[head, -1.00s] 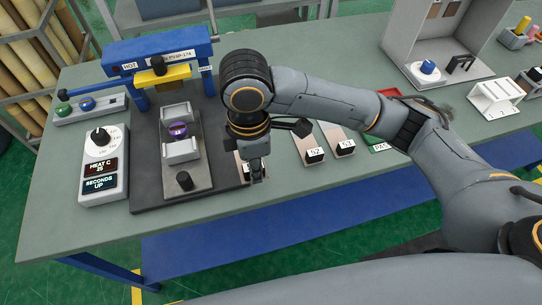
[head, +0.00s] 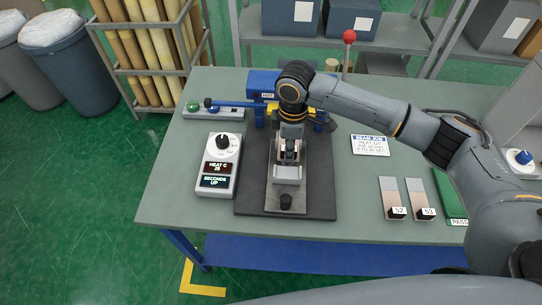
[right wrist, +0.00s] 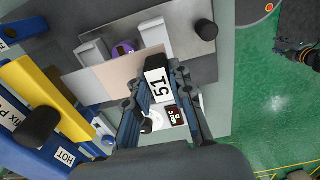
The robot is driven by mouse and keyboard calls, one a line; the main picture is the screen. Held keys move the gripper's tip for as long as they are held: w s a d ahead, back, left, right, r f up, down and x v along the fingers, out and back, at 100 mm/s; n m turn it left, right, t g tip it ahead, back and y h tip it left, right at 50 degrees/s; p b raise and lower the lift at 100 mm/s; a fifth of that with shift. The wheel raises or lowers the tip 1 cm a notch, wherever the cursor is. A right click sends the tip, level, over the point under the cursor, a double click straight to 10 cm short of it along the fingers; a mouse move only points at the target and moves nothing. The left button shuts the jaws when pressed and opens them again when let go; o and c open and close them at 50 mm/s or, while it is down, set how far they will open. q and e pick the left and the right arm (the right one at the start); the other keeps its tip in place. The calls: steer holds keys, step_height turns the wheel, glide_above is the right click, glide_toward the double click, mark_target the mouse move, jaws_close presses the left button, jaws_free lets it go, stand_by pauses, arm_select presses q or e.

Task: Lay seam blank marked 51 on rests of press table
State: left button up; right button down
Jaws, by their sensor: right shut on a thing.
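My right gripper (head: 289,152) is over the press table (head: 285,190) in the head view. In the right wrist view it (right wrist: 165,105) is shut on the black end block of the seam blank marked 51 (right wrist: 108,80). The blank's pale strip reaches across toward the blue and yellow press head (right wrist: 45,95). Two light grey rests, one (right wrist: 94,52) and another (right wrist: 154,35), stand beside the strip in that view, with a purple disc (right wrist: 122,48) between them. I cannot tell whether the blank touches the rests. A dark jointed part at the right edge, probably my left gripper (right wrist: 300,48), is unclear.
Blanks 52 (head: 391,195) and 53 (head: 418,195) lie right of the press, beside a green PASS tray (head: 449,195). A heat control box (head: 219,165) stands left. A job card (head: 370,145) lies behind right. The blue press lever (head: 240,104) extends left.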

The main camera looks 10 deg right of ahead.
steer(key=shift+w+d, duration=0.15)
steer(key=shift+w, duration=0.15)
steer(key=shift+d, duration=0.15)
steer(key=shift+r+p, duration=0.1)
steer(key=shift+p, duration=0.6)
steer(key=shift+f+b, duration=0.4)
steer(key=shift+f, duration=0.2)
steer(key=shift+f+b, duration=0.65)
steer(key=shift+f, duration=1.35)
arm_select(q)
steer(key=shift+w+d+f, duration=0.1)
steer(key=shift+d, duration=0.6)
steer(key=shift+d+r+p, duration=0.1)
steer(key=shift+r+p, duration=0.2)
steer(key=shift+r, duration=0.2)
steer(key=shift+r+p, duration=0.15)
steer(key=shift+p, duration=0.2)
